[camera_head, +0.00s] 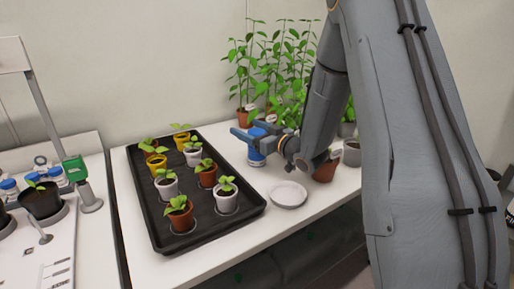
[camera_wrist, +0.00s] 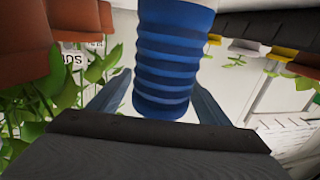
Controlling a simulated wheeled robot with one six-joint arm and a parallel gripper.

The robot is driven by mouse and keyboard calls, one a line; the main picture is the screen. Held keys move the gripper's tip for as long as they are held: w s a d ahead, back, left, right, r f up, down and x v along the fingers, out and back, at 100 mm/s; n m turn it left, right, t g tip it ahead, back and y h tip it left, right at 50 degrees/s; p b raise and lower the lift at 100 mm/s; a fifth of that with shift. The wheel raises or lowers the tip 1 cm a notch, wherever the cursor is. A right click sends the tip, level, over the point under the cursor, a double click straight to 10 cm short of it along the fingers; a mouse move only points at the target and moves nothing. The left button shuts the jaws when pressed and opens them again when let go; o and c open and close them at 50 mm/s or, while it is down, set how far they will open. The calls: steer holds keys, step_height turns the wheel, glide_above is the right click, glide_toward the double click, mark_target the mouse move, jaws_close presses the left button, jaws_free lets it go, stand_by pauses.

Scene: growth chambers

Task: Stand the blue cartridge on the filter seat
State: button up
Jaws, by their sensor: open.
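The blue ribbed cartridge (camera_wrist: 165,62) is between the two fingers of my gripper (camera_wrist: 158,92) in the wrist view, which is seen upside down. A gap shows beside it on each side, and its far end runs out of the frame. In the head view the blue cartridge (camera_head: 257,153) stands upright just right of the black tray, partly covered by my gripper (camera_head: 242,134). My gripper is open around it. A round white dish (camera_head: 288,195) lies on the bench in front of the cartridge, empty; I cannot tell whether it is the filter seat.
A black tray (camera_head: 157,222) with several potted seedlings fills the bench's left part. Tall leafy plants (camera_head: 268,60) stand behind the gripper. A terracotta pot (camera_head: 326,170) and a grey pot (camera_head: 351,153) stand to the right, close to my arm. Bare bench surrounds the dish.

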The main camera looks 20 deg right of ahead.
steer(key=shift+c, duration=0.4)
steer(key=c, duration=1.4)
steer(key=shift+c, duration=1.1)
steer(key=shift+r, duration=0.1)
